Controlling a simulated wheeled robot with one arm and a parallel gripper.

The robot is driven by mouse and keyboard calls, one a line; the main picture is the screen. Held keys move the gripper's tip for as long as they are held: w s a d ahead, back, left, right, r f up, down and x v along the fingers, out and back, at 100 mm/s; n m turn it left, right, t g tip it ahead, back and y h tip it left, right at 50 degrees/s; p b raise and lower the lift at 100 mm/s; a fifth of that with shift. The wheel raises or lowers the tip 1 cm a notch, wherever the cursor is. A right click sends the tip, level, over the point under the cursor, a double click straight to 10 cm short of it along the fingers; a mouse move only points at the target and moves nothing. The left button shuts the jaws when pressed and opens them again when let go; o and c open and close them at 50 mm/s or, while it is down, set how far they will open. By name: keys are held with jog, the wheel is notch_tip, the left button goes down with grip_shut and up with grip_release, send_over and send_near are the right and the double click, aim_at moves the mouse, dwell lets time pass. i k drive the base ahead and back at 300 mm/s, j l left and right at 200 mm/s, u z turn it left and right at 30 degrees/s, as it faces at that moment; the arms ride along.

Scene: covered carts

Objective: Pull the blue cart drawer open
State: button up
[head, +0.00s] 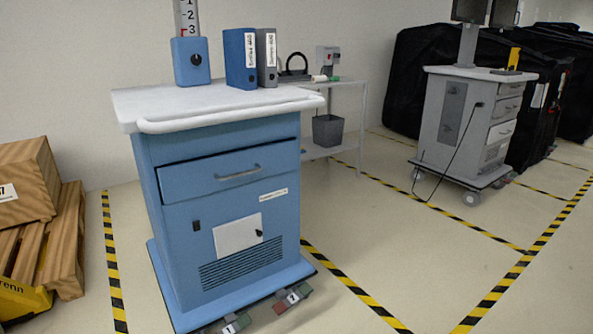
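The blue cart (164,227) stands left of centre in the head view, its front turned toward me. Its single wide drawer (190,182) is just below the white top. The drawer carries a slim metal bar handle (238,174) across its middle. A dark line runs along the drawer front's upper edge; the front looks nearly flush, and I cannot tell whether it is fully closed. Nothing touches the handle. My gripper is not in view.
Binders (240,60) and a blue box (191,62) stand on the cart's white top (180,101). A grey cart (455,122) stands at the back right. The floor right of the blue cart is clear, with striped tape.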

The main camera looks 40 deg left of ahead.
aim_at(180, 180)
jog(key=u, duration=1.85)
jog(key=i+j, duration=0.15)
jog(key=i, duration=0.15)
jog(key=i+j+u, duration=0.1)
jog(key=z, duration=0.15)
